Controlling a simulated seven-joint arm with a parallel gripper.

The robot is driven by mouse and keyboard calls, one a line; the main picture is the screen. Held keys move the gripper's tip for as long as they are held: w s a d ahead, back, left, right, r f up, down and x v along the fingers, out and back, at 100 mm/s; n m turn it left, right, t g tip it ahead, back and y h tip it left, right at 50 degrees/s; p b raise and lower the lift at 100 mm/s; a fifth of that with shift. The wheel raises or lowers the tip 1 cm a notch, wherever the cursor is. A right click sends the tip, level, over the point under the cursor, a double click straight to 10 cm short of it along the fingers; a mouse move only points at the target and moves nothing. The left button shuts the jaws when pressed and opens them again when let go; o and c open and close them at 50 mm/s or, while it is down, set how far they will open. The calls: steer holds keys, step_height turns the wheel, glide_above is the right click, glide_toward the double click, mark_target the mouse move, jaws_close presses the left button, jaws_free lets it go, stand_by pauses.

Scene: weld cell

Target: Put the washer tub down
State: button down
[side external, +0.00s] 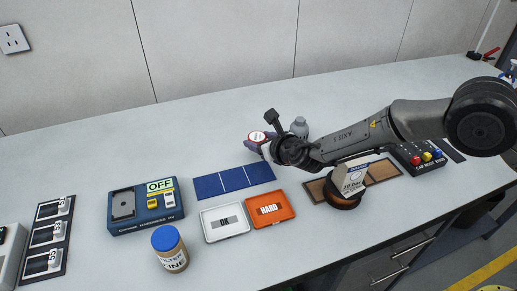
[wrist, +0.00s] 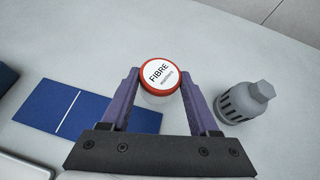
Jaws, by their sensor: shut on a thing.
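The washer tub (wrist: 160,76) is a small round tub with a red-rimmed white lid printed "FIBRE washers". My gripper (wrist: 160,85) is shut on it, with a purple finger on either side. In the side external view the tub (side external: 257,137) shows near the end of my arm, close to the back of the blue mat, with my gripper (side external: 262,145) around it. Its lid faces up. I cannot tell whether its base touches the bench.
A blue mat (side external: 234,181) with white lines lies beside the tub. A grey slotted cylinder (side external: 300,127) stands close on the right. White "OK" (side external: 224,222) and orange "HARD" (side external: 270,209) trays lie in front. The back left bench is clear.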

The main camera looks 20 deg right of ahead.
steer(key=shift+w+a+f, duration=0.1)
steer(key=shift+w+f, duration=0.1)
steer(key=shift+f, duration=1.6)
steer(key=shift+f, duration=0.15)
steer(key=shift+c, duration=0.7)
jaws_free()
steer(key=shift+s+r, duration=0.1)
steer(key=shift+r, duration=0.15)
steer(key=v, duration=1.1)
steer(key=shift+s+r, duration=0.1)
steer(key=shift+s, duration=0.25)
